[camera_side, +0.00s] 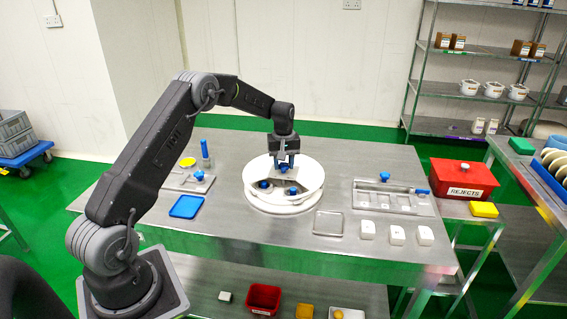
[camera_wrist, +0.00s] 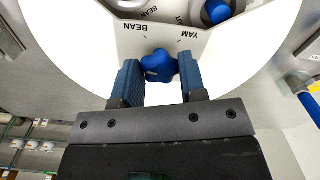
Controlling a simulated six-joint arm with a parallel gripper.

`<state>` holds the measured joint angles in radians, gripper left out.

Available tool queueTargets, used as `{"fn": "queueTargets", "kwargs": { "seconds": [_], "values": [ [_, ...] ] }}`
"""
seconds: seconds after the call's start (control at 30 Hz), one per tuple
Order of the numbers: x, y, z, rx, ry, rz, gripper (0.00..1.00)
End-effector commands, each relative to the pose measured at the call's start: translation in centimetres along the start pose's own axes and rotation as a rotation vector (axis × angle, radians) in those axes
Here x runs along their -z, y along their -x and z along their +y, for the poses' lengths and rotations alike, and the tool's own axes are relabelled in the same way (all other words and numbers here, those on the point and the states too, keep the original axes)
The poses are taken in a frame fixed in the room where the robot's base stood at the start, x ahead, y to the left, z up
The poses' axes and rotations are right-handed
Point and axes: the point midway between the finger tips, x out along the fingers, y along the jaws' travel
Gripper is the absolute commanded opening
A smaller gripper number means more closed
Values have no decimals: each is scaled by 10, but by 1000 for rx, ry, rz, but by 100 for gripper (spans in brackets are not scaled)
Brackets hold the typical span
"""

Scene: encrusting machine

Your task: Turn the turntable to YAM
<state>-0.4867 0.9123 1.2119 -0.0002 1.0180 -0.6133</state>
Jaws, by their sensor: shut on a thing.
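The white round turntable (camera_side: 258,200) stands in the middle of the steel table, with several blue knobs on it. My gripper (camera_side: 284,166) is over its middle, pointing down. In the wrist view my gripper (camera_wrist: 160,82) has its blue fingers shut on a blue star-shaped knob (camera_wrist: 158,66). The knob lies between the two ticks in the picture. Which mark the turntable points at I cannot tell.
A blue tray (camera_side: 186,207) and a small fixture (camera_side: 187,180) lie left of the turntable. Right of it are a shallow metal tray (camera_side: 328,223), a long metal fixture (camera_side: 392,197) and several white blocks (camera_side: 397,235). A red REJECTS bin (camera_side: 463,178) stands beyond the table's right edge.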

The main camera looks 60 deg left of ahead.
Motion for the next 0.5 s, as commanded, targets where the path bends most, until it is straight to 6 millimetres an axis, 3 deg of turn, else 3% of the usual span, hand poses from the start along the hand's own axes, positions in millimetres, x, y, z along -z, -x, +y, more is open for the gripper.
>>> {"fn": "queueTargets", "kwargs": {
  "seconds": [0.5],
  "values": [
    [1, 1, 0, -2, 259, 2, 0]
  ]
}}
